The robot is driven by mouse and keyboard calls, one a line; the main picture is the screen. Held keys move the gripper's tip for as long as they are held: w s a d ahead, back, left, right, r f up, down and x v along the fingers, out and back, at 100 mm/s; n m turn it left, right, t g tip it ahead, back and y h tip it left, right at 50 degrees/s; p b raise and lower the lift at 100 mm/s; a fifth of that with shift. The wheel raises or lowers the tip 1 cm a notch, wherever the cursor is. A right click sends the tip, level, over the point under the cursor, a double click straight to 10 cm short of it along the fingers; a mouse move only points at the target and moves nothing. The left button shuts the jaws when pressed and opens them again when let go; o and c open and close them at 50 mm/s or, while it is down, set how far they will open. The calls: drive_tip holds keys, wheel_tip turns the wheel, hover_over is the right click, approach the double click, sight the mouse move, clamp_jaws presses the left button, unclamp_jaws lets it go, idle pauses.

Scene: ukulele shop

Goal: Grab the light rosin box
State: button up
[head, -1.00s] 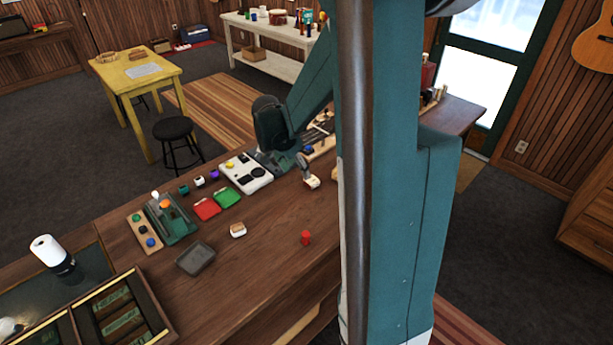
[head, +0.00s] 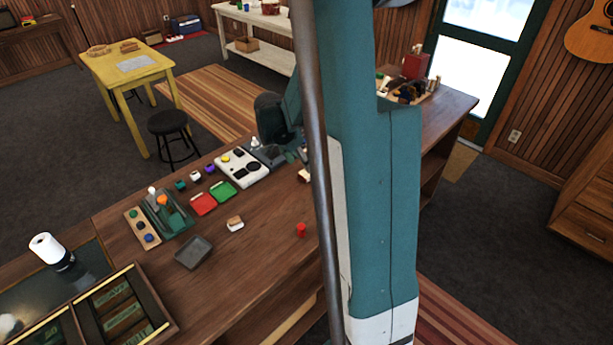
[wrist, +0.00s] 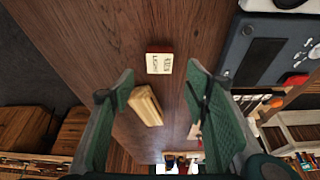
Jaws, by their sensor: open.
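The light rosin box (wrist: 159,63) is a small cream box with a red-brown edge and printed lettering that seems to read LIGHT. It lies on the wooden counter in the upper middle of the wrist view. My gripper (wrist: 160,70) is open, one green finger on each side in the picture. The box appears between and slightly beyond the fingertips, with nothing gripped. In the head view my arm hides the gripper, and I cannot pick out the box with certainty there.
A pale wooden block (wrist: 146,106) lies close to the box, towards my gripper's palm. A dark grey device (wrist: 260,50) is to the right. In the head view, a grey tray (head: 194,252), a red piece (head: 301,230) and coloured pads stand on the counter (head: 262,262).

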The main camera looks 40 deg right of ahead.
sight(306, 173)
drive_tip(key=shift+x, duration=0.85)
drive_tip(key=shift+f, duration=0.1)
drive_tip(key=shift+x, duration=2.5)
drive_tip(key=c, duration=0.9)
